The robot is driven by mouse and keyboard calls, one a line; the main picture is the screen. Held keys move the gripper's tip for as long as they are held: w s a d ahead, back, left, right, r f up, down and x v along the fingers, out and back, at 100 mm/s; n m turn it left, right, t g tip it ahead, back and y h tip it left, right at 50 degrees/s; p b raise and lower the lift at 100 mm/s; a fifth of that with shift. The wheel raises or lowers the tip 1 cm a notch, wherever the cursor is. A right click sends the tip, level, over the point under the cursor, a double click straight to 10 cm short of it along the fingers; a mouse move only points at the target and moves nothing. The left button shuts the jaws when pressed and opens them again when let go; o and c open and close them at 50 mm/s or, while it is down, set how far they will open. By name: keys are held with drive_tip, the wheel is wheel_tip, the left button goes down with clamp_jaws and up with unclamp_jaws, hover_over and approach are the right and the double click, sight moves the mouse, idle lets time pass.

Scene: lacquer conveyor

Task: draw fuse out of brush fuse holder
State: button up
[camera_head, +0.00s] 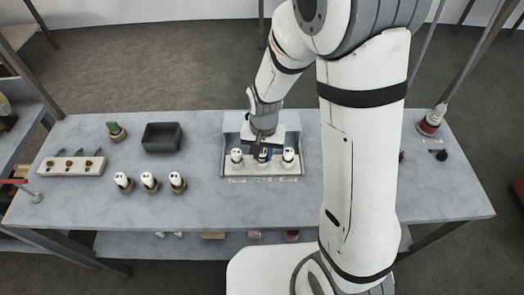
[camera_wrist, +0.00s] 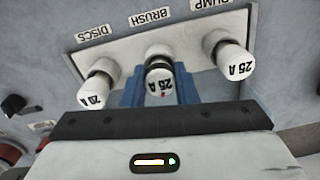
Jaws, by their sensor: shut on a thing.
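My gripper (camera_wrist: 161,94) is shut on this fuse, with a blue finger on each side. In the head view my gripper (camera_head: 262,142) is at the middle fuse (camera_head: 263,155) of the panel. The holder is partly hidden behind the fuse.
A 20 A fuse (camera_wrist: 95,91) under DISCS and a 25 A fuse (camera_wrist: 233,62) under PUMP flank it closely. Three loose fuses (camera_head: 149,181) stand left on the table. A dark bin (camera_head: 162,138) and a white rack (camera_head: 71,166) are farther left.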

sight(262, 152)
clamp_jaws()
drive_tip(key=shift+r+p, duration=2.15)
drive_tip(key=shift+r, duration=0.85)
drive_tip(key=shift+r+p, duration=1)
drive_tip(key=shift+r, duration=0.5)
drive_tip(key=shift+s+f, duration=0.1)
